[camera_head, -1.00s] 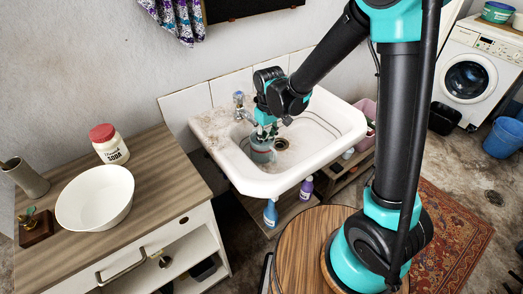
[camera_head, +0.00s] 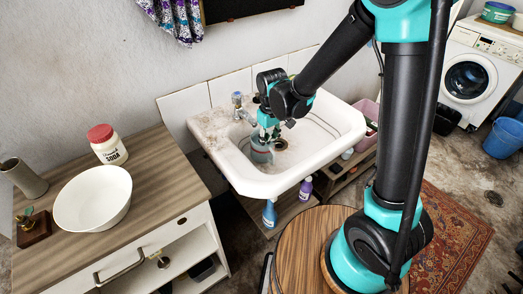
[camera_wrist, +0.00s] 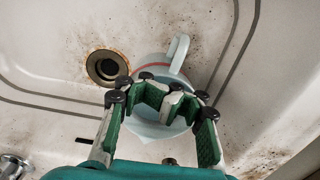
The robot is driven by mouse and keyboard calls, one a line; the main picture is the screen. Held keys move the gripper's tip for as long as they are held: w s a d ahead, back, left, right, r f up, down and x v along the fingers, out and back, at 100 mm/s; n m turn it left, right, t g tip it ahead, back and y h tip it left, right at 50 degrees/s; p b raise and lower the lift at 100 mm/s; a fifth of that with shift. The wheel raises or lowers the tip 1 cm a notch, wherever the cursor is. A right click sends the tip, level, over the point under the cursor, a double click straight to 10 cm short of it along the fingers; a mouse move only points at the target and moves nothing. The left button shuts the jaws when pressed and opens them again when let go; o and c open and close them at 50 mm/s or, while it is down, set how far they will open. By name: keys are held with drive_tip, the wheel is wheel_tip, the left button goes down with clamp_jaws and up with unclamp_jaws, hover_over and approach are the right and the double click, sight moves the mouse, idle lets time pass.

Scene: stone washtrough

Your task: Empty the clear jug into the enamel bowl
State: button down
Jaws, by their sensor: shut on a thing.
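The clear jug (camera_head: 261,153) stands in the stone-like white sink, at the left of the basin beside the drain. In the wrist view the jug (camera_wrist: 151,68) shows a pale see-through wall, a reddish line and a handle pointing away from my gripper. My gripper (camera_head: 267,134) comes down on the jug from above. In the wrist view its green-padded fingers (camera_wrist: 160,101) are closed on the jug's near side. Whether the jug holds anything is hard to tell. The white enamel bowl (camera_head: 92,199) sits on the wooden counter at the left, well apart from my gripper.
The sink (camera_head: 332,129) has a tap (camera_head: 238,103) at its back left. A gap separates counter and sink.

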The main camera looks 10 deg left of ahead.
drive_tip(key=shift+s+d, duration=1.75)
drive_tip(key=shift+d, duration=0.2)
idle(0.5)
wheel_tip(320, 180, up, 10)
drive_tip(key=shift+w+a, duration=0.2)
drive_tip(key=shift+a, duration=0.05)
idle(1.1)
drive_tip(key=shift+d, duration=0.1)
idle(0.3)
drive_tip(key=w+d+r+m+t, duration=0.1)
drive_tip(key=w+d+m+t, duration=0.15)
drive_tip(key=d, duration=0.65)
drive_tip(key=w+d+m+t, duration=0.2)
drive_tip(key=w+d+m, duration=0.15)
drive_tip(key=d, duration=0.55)
drive_tip(key=w+d+r+m+t, duration=0.1)
drive_tip(key=w+d+m+t, duration=0.2)
drive_tip(key=d, duration=0.6)
drive_tip(key=s+f+g, duration=0.1)
drive_tip(key=s+f, duration=0.2)
drive_tip(key=s, duration=0.4)
drive_tip(key=s+f+g, duration=0.2)
drive_tip(key=s+f, duration=0.2)
drive_tip(key=s, duration=0.2)
drive_tip(key=shift+s+f+m, duration=0.3)
drive_tip(key=shift+s, duration=0.05)
drive_tip(key=shift+d, duration=0.1)
